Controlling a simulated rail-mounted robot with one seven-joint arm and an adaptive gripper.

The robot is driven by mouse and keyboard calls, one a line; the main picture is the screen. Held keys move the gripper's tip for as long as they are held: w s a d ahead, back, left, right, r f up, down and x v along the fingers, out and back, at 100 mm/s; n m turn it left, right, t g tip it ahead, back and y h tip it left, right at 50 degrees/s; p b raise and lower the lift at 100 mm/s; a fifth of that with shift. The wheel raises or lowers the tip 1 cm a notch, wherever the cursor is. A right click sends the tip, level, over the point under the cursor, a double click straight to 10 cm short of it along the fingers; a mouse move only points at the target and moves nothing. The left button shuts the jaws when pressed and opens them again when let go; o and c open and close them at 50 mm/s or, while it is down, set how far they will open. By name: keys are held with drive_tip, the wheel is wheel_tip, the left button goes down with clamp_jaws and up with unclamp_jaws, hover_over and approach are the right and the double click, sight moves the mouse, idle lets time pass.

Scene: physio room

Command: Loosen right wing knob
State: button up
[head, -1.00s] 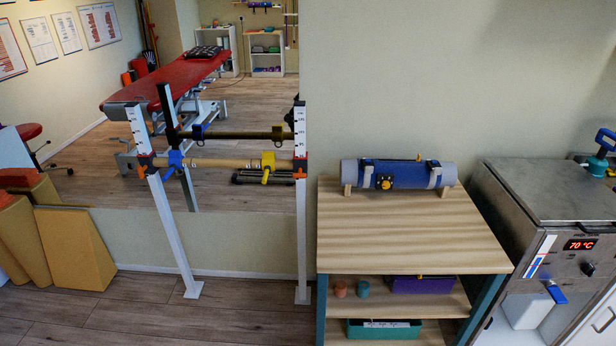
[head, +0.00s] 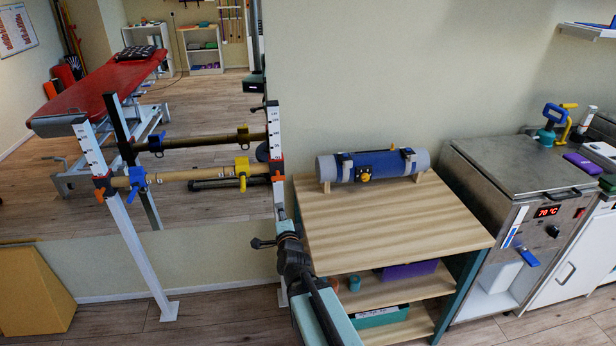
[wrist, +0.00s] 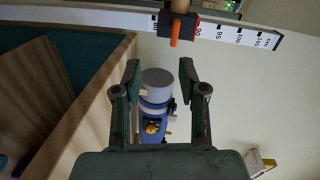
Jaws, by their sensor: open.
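The right wing knob is orange and sits in a black bracket on the right white upright; I see the knob in the head view (head: 277,177) and in the wrist view (wrist: 175,31). The wooden bar (head: 205,174) runs from it to the left upright (head: 140,245), with a blue clamp (head: 137,180) and a yellow clamp (head: 242,172) on it. My gripper (wrist: 161,66) is open and empty. In the wrist view the knob lies beyond the fingertips, above and slightly right of their middle, apart from both. In the head view my arm rises just below the right upright; the fingers are hard to make out.
A wooden shelf unit (head: 380,225) stands right of the upright, with a blue roller (head: 372,164) on top. A steel heater cabinet (head: 515,165) is farther right. A large mirror behind the bar reflects the room.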

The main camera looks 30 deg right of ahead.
sight(279, 180)
drive_tip(key=w+d+b, duration=0.1)
drive_tip(key=w+d, duration=0.1)
drive_tip(key=w, duration=0.3)
drive_tip(key=w+d+r+m+b, duration=0.1)
drive_tip(key=w+d, duration=0.1)
drive_tip(key=w, duration=0.3)
drive_tip(key=w+d+m+b, duration=0.1)
drive_tip(key=w+d+b, duration=0.1)
drive_tip(key=w, duration=0.4)
drive_tip(key=shift+d+r+t+h, duration=0.35)
drive_tip(key=shift+d+t+h, duration=0.05)
clamp_jaws()
